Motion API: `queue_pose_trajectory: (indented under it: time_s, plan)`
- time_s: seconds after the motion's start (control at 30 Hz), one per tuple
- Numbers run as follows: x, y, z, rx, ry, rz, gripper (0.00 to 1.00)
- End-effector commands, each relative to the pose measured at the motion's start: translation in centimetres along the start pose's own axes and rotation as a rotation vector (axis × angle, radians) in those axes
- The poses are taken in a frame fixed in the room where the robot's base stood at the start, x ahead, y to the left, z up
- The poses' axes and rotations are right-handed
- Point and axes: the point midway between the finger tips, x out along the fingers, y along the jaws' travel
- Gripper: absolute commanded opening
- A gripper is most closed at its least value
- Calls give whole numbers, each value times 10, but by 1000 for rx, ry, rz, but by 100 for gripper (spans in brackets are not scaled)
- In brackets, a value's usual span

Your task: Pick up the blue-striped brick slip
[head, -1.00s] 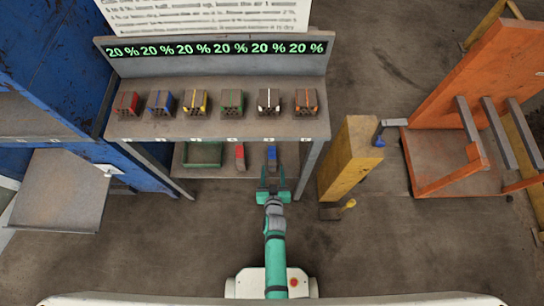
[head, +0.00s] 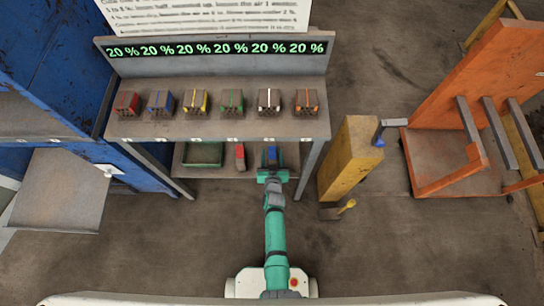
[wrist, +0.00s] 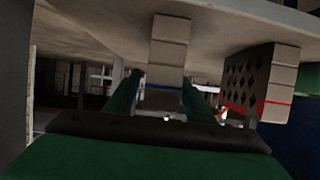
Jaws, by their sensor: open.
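The blue-striped brick slip (head: 272,154) lies on the lower shelf (head: 217,171), towards its right end. In the wrist view this slip (wrist: 169,65) is a narrow grey-brown block with a blue band near its closer end. My gripper (head: 271,170) is at the front of the lower shelf, open. Its two green fingers (wrist: 163,100) stand on either side of the slip's near end in the wrist view. I cannot tell whether they touch it.
A red-striped brick (head: 240,157) stands close beside the slip, with a green tray (head: 202,155) farther left. The upper shelf (head: 185,127) overhangs with several coloured-striped bricks. A table leg (head: 309,168) and yellow post (head: 348,160) stand to the right.

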Motion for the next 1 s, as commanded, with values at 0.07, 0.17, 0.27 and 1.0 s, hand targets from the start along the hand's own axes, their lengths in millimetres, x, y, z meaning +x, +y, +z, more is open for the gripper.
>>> queue_pose_trajectory:
  time_s: [0.07, 0.17, 0.27, 1.0]
  plan:
    - [2, -1, 0, 0, -1, -1, 49]
    - [2, 0, 1, 0, -1, 0, 49]
    - [2, 0, 0, 1, -1, 0, 49]
    - [1, 1, -4, 1, 1, 1, 5]
